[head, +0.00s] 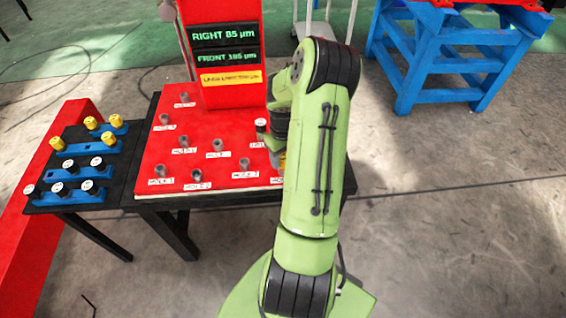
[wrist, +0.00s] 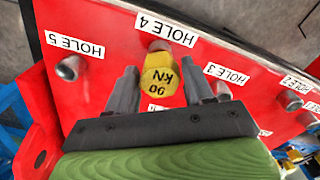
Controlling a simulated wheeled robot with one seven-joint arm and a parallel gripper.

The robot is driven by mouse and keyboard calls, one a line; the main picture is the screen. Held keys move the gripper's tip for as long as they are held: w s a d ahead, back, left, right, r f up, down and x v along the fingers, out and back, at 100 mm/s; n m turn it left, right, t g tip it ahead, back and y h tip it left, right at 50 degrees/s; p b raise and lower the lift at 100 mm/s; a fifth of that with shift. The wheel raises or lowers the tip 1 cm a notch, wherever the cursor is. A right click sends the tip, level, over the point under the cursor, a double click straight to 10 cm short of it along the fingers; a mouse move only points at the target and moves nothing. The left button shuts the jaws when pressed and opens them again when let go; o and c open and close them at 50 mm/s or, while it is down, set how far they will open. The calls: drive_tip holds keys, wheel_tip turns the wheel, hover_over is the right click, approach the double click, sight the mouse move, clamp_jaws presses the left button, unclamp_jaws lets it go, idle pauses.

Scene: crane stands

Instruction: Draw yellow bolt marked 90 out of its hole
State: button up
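The yellow bolt marked 90 KN (wrist: 159,78) stands in the red plate by the label HOLE 4, its head towards the wrist camera. My gripper (wrist: 160,72) is over it, with one grey finger on each side of the bolt. Narrow gaps seem to show between fingers and bolt, so it looks open around the bolt. How deep the bolt sits is hidden. In the head view my arm covers most of the gripper and this part of the plate.
The red plate (head: 222,160) has several labelled posts. A black side table (head: 128,172) at left carries blue racks of yellow and white-topped black bolts. A red display post (head: 229,92) reads RIGHT 85 µm and FRONT 185 µm. A blue stand (head: 450,60) is behind, right.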

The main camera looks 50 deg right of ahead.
sight(282, 156)
drive_tip(key=c, duration=0.7)
drive_tip(key=shift+r+p, duration=2.3)
drive_tip(key=shift+r, duration=0.75)
drive_tip(key=shift+c, duration=0.2)
drive_tip(key=shift+f, duration=0.1)
drive_tip(key=shift+w, duration=0.15)
